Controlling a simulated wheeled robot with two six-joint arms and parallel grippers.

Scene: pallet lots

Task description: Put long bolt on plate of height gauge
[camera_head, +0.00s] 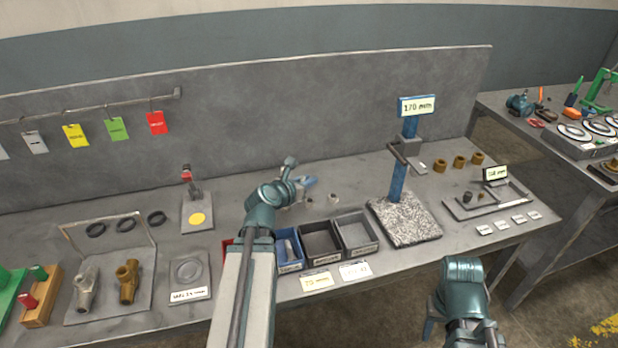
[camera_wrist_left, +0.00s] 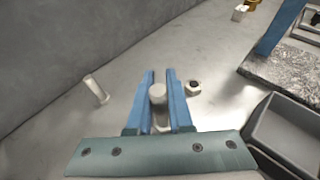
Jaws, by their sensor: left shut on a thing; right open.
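My left gripper (camera_head: 308,182) reaches over the bench behind the small bins. In the left wrist view its blue fingers (camera_wrist_left: 158,90) are shut on a pale grey cylindrical bolt (camera_wrist_left: 158,97), whose rounded end shows between them. Its full length is hidden. Another pale bolt (camera_wrist_left: 95,88) is to the left of the fingers, and a nut (camera_wrist_left: 193,87) lies just to the right. The height gauge has a blue column (camera_head: 397,180), a 170 mm sign and a speckled stone plate (camera_head: 405,222), with nothing lying on it. My right gripper (camera_head: 432,322) is low in front of the bench, mostly hidden.
Small bins (camera_head: 355,232) stand between my left arm and the gauge plate. Brass pieces (camera_head: 459,162) and a tray (camera_head: 488,203) lie right of the gauge. Fittings (camera_head: 127,282) and a yellow-dotted stand (camera_head: 197,215) are on the left. The back panel rises behind.

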